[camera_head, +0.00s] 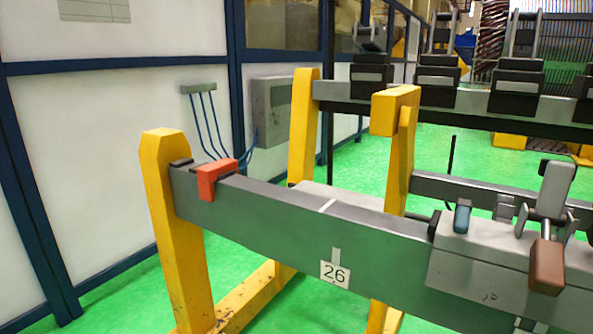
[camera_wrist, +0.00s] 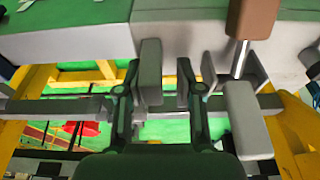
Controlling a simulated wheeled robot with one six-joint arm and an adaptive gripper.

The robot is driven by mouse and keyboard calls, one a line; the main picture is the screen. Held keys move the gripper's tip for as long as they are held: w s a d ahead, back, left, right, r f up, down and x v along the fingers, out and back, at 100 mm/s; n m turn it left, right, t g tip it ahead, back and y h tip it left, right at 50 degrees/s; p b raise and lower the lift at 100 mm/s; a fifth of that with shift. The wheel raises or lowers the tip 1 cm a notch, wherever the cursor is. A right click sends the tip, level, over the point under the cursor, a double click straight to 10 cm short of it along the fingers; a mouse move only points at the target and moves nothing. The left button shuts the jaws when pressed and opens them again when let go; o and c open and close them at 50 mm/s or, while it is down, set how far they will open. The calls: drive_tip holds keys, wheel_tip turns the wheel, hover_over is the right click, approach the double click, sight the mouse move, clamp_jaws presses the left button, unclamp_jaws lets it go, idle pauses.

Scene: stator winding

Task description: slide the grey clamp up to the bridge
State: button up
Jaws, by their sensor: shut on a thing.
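The grey clamp (camera_head: 490,262) sits on the grey rail (camera_head: 290,225), right of the number plate, in the head view. It has a blue-grey knob (camera_head: 462,215), an upright grey lever (camera_head: 556,190) and a brown handle (camera_head: 547,265). The brown handle (camera_wrist: 252,18) and grey lever (camera_wrist: 247,120) also show in the wrist view. There my gripper (camera_wrist: 167,78) is shut on a part of the grey clamp, left of the handle; the contact is mostly hidden. I cannot tell surely which part is the bridge; a flat grey piece (camera_head: 345,195) lies behind the rail.
An orange-red clip (camera_head: 216,180) sits near the rail's left end. A plate reading 26 (camera_head: 335,275) hangs on the rail's front. Yellow posts (camera_head: 165,200) hold the rails. The rail top between clip and grey clamp looks clear. Similar clamps (camera_head: 437,78) stand behind.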

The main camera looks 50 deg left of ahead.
drive_tip(key=p, duration=0.3)
approach(484, 228)
drive_tip(key=shift+w+d+f, duration=0.35)
drive_tip(key=shift+d+f, duration=0.1)
drive_tip(key=shift+f, duration=0.4)
drive_tip(key=shift+w+d+f, duration=0.35)
drive_tip(key=shift+d+f, duration=0.15)
drive_tip(key=shift+f, duration=0.35)
drive_tip(key=shift+w+d+f, duration=0.35)
drive_tip(key=shift+d+f, duration=0.1)
drive_tip(key=shift+f, duration=0.4)
drive_tip(key=shift+s+a, duration=0.2)
drive_tip(key=shift+a, duration=0.5)
drive_tip(key=shift+s+a, duration=0.25)
drive_tip(key=shift+a, duration=0.6)
drive_tip(key=shift+s+a, duration=0.85)
drive_tip(key=shift+a, duration=1.7)
drive_tip(key=shift+s+a, duration=0.85)
drive_tip(key=shift+a, duration=1.65)
drive_tip(key=shift+s+a, duration=0.85)
drive_tip(key=shift+a, duration=1.7)
